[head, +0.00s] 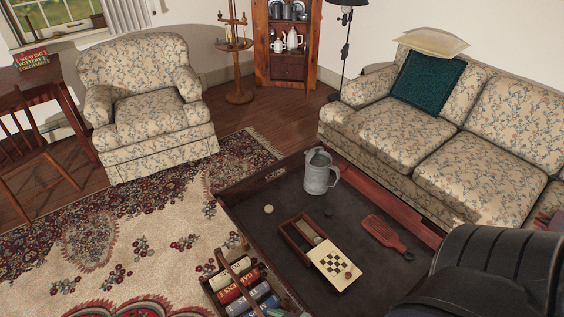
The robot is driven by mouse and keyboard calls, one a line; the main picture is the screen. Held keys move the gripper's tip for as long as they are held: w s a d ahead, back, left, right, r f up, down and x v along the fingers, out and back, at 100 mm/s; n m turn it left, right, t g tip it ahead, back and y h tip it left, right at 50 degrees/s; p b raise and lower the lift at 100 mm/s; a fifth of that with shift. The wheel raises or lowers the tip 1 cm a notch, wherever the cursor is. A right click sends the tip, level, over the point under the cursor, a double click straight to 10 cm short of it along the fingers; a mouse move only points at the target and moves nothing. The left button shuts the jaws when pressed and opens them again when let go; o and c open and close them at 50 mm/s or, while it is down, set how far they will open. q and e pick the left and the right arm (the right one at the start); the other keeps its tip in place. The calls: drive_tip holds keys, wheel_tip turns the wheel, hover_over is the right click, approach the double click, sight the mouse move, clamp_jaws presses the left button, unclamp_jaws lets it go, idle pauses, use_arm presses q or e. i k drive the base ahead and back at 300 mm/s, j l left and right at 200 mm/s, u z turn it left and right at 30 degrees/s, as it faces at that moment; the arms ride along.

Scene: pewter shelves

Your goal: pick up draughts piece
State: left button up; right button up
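A small pale round draughts piece (268,209) lies on the dark coffee table (385,278), near its left edge. A dark round piece (327,212) lies near the foot of the pitcher. A small reddish-brown round piece (347,275) sits on the checkered board (335,263). The board is at the front end of an open wooden box (289,236) with compartments. Neither of my grippers shows in the head view.
A grey metal pitcher (319,173) and a red paddle board (384,235) stand and lie on the table. A floral armchair (150,100) and sofa (430,140) stand around. A black curved object fills the lower right.

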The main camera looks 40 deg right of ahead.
sight(329, 213)
drive_tip(key=u, duration=1.5)
drive_tip(key=i+j+u, duration=0.15)
drive_tip(key=u, duration=0.15)
drive_tip(key=i+u, duration=0.25)
drive_tip(key=i, duration=0.15)
drive_tip(key=i+l+z, duration=0.1)
drive_tip(key=i+z, duration=0.45)
drive_tip(key=z, duration=0.2)
drive_tip(key=i+j+z, duration=0.1)
drive_tip(key=i+z, duration=0.3)
drive_tip(key=i+l+z, duration=0.15)
drive_tip(key=i+z, duration=1)
drive_tip(key=i, duration=0.45)
drive_tip(key=i+j+z, duration=0.25)
drive_tip(key=i, duration=0.4)
drive_tip(key=i+l+z, duration=0.1)
drive_tip(key=i+z, duration=0.5)
drive_tip(key=z, duration=0.2)
drive_tip(key=i+j+z, duration=0.1)
drive_tip(key=i+z, duration=0.3)
drive_tip(key=i+l+z, duration=0.15)
drive_tip(key=z, duration=0.2)
drive_tip(key=i+z, duration=1.15)
drive_tip(key=i, duration=0.85)
drive_tip(key=j, duration=0.1)
